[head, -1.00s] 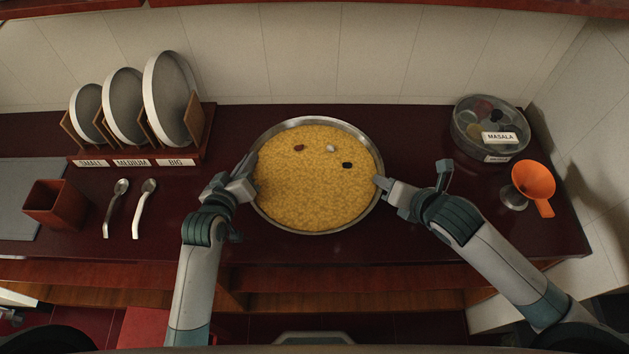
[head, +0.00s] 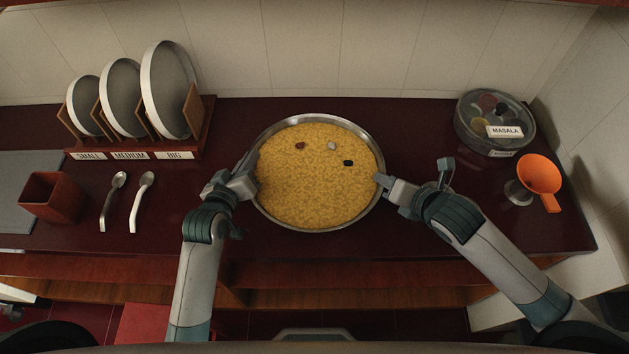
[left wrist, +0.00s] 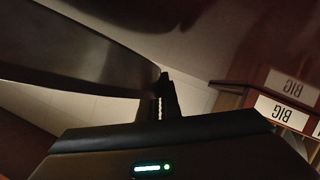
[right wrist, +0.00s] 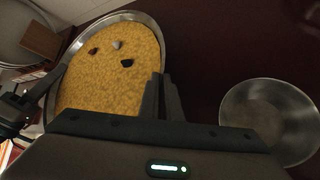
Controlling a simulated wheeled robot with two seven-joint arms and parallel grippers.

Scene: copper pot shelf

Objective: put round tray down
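The round tray (head: 316,228) is a wide steel tray full of yellow grains with a few small dark and pale pieces on top. It is at the middle of the counter in the head view. My left gripper (head: 252,184) is shut on its left rim, and my right gripper (head: 383,184) on its right rim. The left wrist view shows the tray's steel side (left wrist: 90,55) at the fingers. In the right wrist view the rim (right wrist: 161,48) reaches the fingers. I cannot tell whether the tray's underside touches the counter.
The dark red counter (head: 420,130) is clear around the tray. A masala box (head: 495,122) and orange funnel (head: 541,175) are right. A tiled wall is behind.

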